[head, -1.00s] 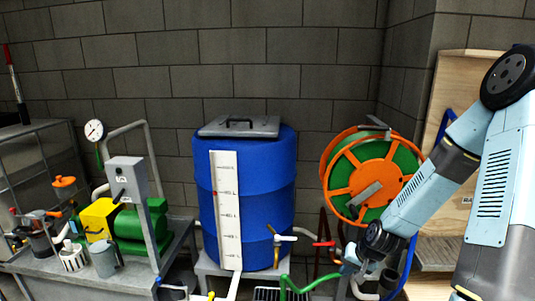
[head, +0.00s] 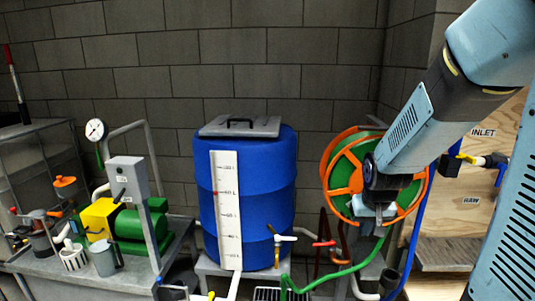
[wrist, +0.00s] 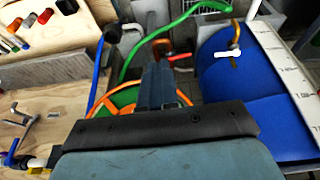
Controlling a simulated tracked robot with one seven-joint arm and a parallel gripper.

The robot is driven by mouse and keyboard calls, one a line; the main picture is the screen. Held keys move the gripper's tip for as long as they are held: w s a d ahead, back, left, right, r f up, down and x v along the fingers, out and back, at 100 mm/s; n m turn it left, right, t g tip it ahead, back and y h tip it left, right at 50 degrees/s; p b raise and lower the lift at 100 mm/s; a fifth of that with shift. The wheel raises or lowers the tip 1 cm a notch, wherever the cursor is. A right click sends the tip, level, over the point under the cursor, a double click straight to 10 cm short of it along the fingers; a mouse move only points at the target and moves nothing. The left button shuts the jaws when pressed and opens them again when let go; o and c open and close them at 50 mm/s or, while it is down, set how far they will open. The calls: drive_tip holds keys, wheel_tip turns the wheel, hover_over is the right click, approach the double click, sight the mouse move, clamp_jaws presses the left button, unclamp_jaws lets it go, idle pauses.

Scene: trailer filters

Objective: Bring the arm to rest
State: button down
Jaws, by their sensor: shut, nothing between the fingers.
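My arm comes in from the right in the head view and bends down to the left. My gripper (head: 374,221) hangs in front of the orange and green hose reel (head: 344,172) and covers part of it. In the wrist view my gripper (wrist: 158,72) points away from the camera, its fingers together with nothing between them. The reel (wrist: 124,99) shows below and beside the fingers there. I cannot tell how far the gripper is from the reel.
A blue drum (head: 245,190) with a white level scale stands left of the gripper. A green hose (head: 340,272) runs below. A wooden panel (head: 460,190) marked INLET and RAW is at right. A bench (head: 125,275) with a green pump (head: 140,229) is at left.

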drive_tip(key=s+a+r+t, duration=0.2)
drive_tip(key=s+r, duration=1.4)
drive_tip(key=r, duration=0.1)
drive_tip(key=n+t+y, duration=0.2)
drive_tip(key=t, duration=0.8)
hover_over(326, 244)
drive_tip(key=s, duration=1.5)
wheel_tip(326, 244, down, 41)
drive_tip(key=w+a+f, duration=0.2)
drive_tip(key=w+f, duration=0.3)
drive_tip(key=w, duration=0.6)
drive_tip(key=shift+w+f, duration=0.2)
drive_tip(key=shift+w, duration=0.2)
